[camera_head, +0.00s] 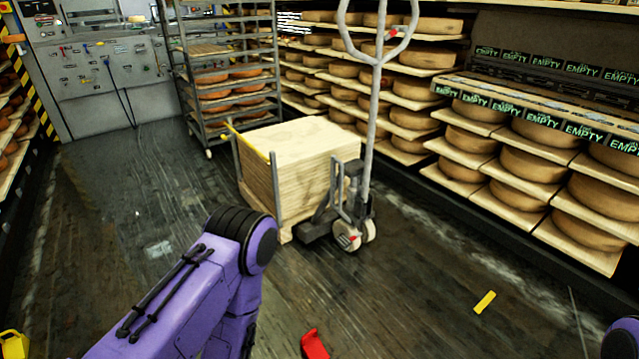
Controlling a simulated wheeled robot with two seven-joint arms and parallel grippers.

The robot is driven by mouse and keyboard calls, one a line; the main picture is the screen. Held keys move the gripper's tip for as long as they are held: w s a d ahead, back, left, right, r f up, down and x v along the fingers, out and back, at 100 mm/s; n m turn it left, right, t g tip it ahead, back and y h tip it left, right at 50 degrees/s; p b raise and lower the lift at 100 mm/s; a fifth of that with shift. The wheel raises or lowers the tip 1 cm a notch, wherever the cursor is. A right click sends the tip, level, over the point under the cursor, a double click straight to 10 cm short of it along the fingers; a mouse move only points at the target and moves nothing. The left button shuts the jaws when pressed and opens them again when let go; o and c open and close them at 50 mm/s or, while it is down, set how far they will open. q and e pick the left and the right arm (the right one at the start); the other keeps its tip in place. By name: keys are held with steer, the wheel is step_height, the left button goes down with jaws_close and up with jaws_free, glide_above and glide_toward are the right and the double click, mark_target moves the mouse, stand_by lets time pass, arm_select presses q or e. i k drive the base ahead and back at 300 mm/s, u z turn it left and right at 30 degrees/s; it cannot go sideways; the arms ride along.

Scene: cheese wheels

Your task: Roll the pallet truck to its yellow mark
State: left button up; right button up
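The pallet truck (347,205) stands ahead of me in the middle of the floor, with its grey loop handle (371,85) upright. It carries a stack of pale wooden boards (305,165). A short yellow mark (485,302) lies on the floor to the right of the truck and nearer to me. My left arm, purple with a black joint, comes in from the lower left, apart from the truck; its gripper is not in view. A small piece of my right arm shows at the lower right edge; its gripper is not in view.
Shelves of cheese wheels (531,166) line the right wall, some labelled EMPTY. A metal rack (228,75) with cheeses stands behind the truck. A red object (314,344) lies at the bottom edge, and a yellow object (14,345) at lower left. Floor between truck and mark is clear.

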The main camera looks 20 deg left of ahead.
mark_target(355, 218)
steer(key=u, duration=0.2)
steer(key=i, duration=1.15)
steer(key=z, duration=0.5)
